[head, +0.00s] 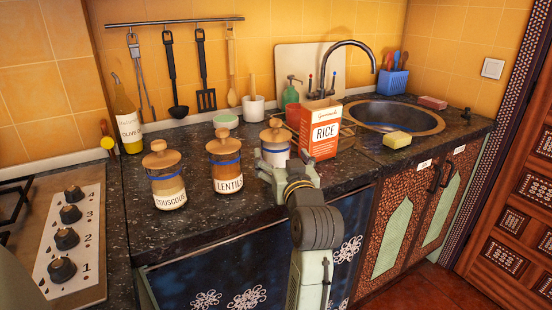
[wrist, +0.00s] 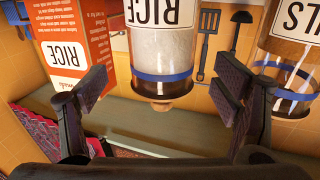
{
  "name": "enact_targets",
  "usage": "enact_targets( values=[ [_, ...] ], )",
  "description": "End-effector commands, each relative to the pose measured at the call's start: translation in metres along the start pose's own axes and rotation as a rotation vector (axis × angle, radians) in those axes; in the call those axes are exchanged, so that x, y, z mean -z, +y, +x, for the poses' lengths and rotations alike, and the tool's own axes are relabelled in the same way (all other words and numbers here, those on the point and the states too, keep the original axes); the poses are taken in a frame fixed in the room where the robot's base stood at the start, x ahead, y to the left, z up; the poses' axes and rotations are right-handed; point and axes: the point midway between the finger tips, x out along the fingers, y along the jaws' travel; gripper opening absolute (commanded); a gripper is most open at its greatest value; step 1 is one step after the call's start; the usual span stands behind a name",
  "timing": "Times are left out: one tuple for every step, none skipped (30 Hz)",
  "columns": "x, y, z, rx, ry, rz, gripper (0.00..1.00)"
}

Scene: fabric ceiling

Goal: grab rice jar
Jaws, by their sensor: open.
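The rice jar (head: 275,138) stands on the dark counter, a clear jar of white grains with a wooden lid and a blue band. My gripper (head: 284,164) is in front of it and hides its lower part in the head view. In the wrist view, which is upside down, the rice jar (wrist: 162,45) with its RICE label is centred between the spread fingers of my gripper (wrist: 155,84). The gripper is open and holds nothing. I cannot tell how far the jar is from the fingertips.
An orange-and-white rice box (head: 320,132) stands close on the jar's right. The lentils jar (head: 226,165) is on its left, with the couscous jar (head: 165,178) further left. A white-green bowl (head: 226,121) is behind. The sink (head: 398,115) is at the right.

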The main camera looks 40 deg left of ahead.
Motion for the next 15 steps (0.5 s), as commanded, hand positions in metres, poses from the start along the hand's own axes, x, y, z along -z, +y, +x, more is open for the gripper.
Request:
enact_targets(
  values=[
    [0.001, -0.002, 0.008, 0.004, -0.004, 0.001, 0.82],
    [0.002, -0.003, 0.013, 0.005, -0.004, 0.001, 0.82],
    [0.001, -0.003, 0.020, 0.004, -0.004, 0.002, 0.82],
    [0.000, -0.004, 0.025, 0.004, -0.004, 0.002, 0.82],
    [0.000, -0.003, 0.029, 0.003, -0.003, 0.002, 0.82],
    [0.000, -0.003, 0.034, 0.002, -0.002, 0.001, 0.82],
    [0.000, -0.003, 0.037, 0.002, -0.001, 0.001, 0.82],
    [0.000, -0.002, 0.039, 0.002, -0.001, 0.000, 0.82],
    [-0.001, -0.002, 0.042, 0.001, -0.001, 0.000, 0.82],
    [-0.001, -0.002, 0.043, 0.001, 0.000, 0.000, 0.82],
    [-0.001, -0.002, 0.044, 0.001, 0.000, 0.000, 0.82],
    [-0.001, -0.002, 0.044, 0.001, 0.001, 0.000, 0.82],
    [-0.002, -0.002, 0.044, 0.001, 0.001, 0.000, 0.82],
    [-0.002, -0.002, 0.044, 0.001, 0.001, 0.000, 0.82],
    [-0.002, -0.002, 0.044, 0.001, 0.001, 0.000, 0.82]
  ],
)
